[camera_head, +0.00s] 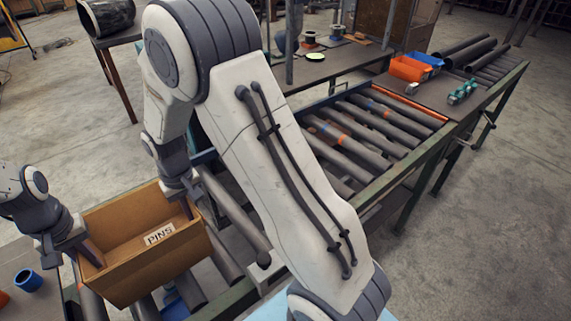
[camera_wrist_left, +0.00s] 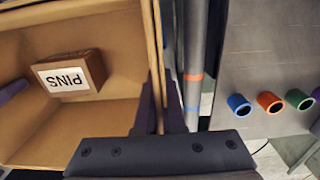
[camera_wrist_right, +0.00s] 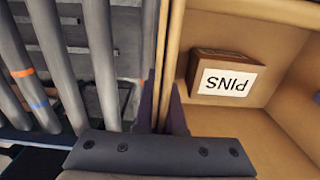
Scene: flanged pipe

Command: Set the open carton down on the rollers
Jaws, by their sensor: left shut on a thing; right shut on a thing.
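The open carton (camera_head: 165,265) is a brown cardboard box at the lower left of the head view, at the near end of the roller conveyor. A small box labelled PINS (camera_head: 158,236) lies inside it. My left gripper (camera_head: 92,252) is shut on the carton's left wall. My right gripper (camera_head: 188,208) is shut on the opposite wall. Both wrist views show a wall between the fingers, in the left wrist view (camera_wrist_left: 157,95) and the right wrist view (camera_wrist_right: 165,95). The rollers (camera_head: 228,222) show beside the carton; whether its underside touches them is hidden.
Blue (camera_wrist_left: 239,105), orange (camera_wrist_left: 270,102) and green (camera_wrist_left: 299,100) rings stand on a grey surface beside the carton. Farther along the conveyor are orange (camera_head: 410,68) and blue bins and a green fitting (camera_head: 463,92). My right arm covers the middle of the head view.

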